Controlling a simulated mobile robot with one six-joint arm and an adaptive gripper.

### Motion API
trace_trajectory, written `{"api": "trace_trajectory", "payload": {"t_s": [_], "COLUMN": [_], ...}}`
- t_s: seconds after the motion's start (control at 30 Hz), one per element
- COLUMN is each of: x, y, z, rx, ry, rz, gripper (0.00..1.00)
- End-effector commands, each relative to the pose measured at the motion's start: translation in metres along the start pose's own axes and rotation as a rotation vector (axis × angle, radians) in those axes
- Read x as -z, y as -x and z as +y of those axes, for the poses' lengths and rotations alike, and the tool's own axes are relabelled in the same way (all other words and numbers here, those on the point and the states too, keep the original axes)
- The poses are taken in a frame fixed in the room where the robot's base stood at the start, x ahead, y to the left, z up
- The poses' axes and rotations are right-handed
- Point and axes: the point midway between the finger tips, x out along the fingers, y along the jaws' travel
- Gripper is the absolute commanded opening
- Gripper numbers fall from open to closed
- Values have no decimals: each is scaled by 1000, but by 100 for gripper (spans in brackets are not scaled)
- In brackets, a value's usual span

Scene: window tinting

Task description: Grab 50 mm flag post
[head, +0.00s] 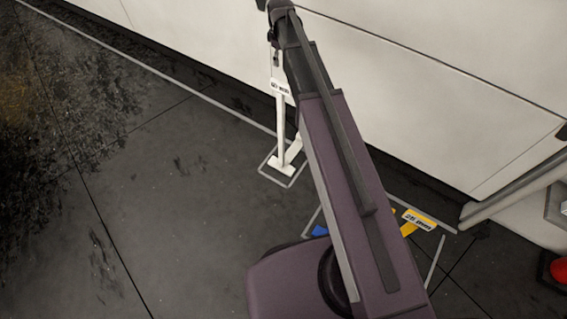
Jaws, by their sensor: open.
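A white post (281,128) with a small white label (281,87) stands upright on a flat white foot, inside a grey outlined square on the dark floor. The label's print is too small to read surely, so I cannot tell whether it is the 50 mm flag post. My gripper (274,42) is open at the top of the view, at the far end of my arm. It is close to the upper part of the white post and partly overlaps it in the picture. I cannot tell whether they touch.
A yellow piece with a label (418,219) and a blue piece (320,231) lie partly behind my arm. A pale wall panel (440,110) rises behind. A grey rail (515,188) and a red object (560,271) are at right. The left floor is open.

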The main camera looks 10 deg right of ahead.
Motion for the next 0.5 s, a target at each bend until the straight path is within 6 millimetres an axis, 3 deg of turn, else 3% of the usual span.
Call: {"api": "trace_trajectory", "payload": {"t_s": [0.5], "x": [0], "y": [-12], "z": [-1], "rx": [0], "ry": [-1], "rz": [0], "gripper": [57]}}
